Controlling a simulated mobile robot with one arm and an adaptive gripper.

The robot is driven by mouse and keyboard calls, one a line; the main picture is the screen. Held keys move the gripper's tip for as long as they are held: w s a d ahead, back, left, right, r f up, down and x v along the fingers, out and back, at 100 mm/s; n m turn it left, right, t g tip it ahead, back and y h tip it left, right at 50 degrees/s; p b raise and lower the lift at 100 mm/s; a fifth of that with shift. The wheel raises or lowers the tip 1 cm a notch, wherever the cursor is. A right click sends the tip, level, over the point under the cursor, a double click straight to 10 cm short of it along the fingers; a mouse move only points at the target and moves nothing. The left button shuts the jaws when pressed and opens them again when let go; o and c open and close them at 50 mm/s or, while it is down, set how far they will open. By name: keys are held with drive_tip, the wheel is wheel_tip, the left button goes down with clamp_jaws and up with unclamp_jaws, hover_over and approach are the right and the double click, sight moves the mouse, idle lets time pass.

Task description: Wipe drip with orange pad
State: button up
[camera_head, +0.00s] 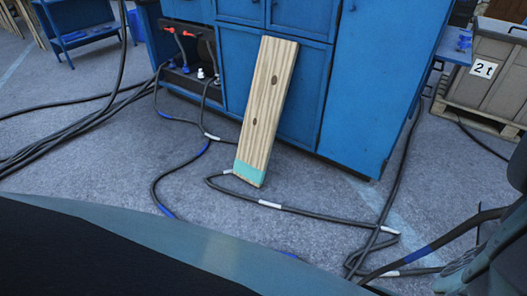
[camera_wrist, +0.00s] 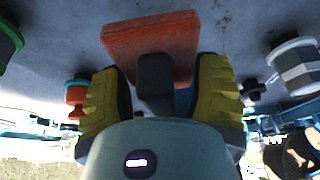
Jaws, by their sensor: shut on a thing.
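In the wrist view, my gripper (camera_wrist: 160,75) has two yellow ribbed fingers closed on the dark grey grip (camera_wrist: 155,72) of the orange pad (camera_wrist: 150,32). The pad is a flat reddish-orange block just beyond the fingertips, in front of a grey-blue surface (camera_wrist: 260,22). I cannot tell whether it touches that surface. Small dark reddish specks show on the surface right of the pad; I cannot tell whether they are the drip. The head view shows neither the pad nor a clear drip.
In the head view, a wooden plank (camera_head: 268,100) leans on a blue cabinet (camera_head: 370,85). Black cables (camera_head: 300,211) cross the grey floor.

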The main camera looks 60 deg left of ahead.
drive_tip(key=shift+r, duration=0.15)
drive_tip(key=shift+r+p, duration=0.7)
drive_tip(key=shift+r, duration=0.7)
